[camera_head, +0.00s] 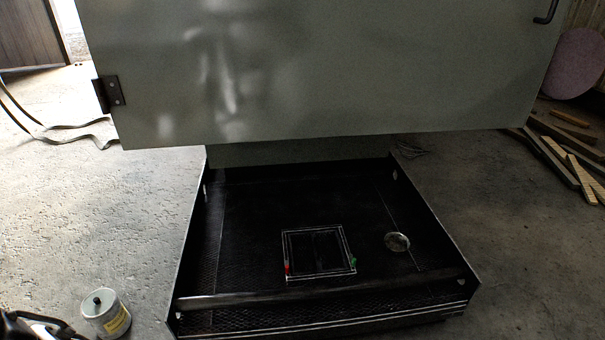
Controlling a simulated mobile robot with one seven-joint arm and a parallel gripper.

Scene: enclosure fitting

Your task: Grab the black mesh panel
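A wide black panel (270,205) with a mesh-like texture lies low near the floor, inside a dark shallow frame with raised side edges. The mesh pattern shows most clearly along its left side and front. I cannot tell whether the panel is separate from the frame. A square with a pale outline (319,252) sits on its middle, with a red bit at its left corner and a green bit at its right. A round, shiny disc (397,242) lies to the right of the square. I see no clear part of my gripper.
A large grey-green metal sheet (330,75) with a hinge (108,93) and a handle (545,12) hangs over the panel's far end. A canister (106,314) stands at front left. Wood planks (565,155) lie at right. The left floor is mostly bare.

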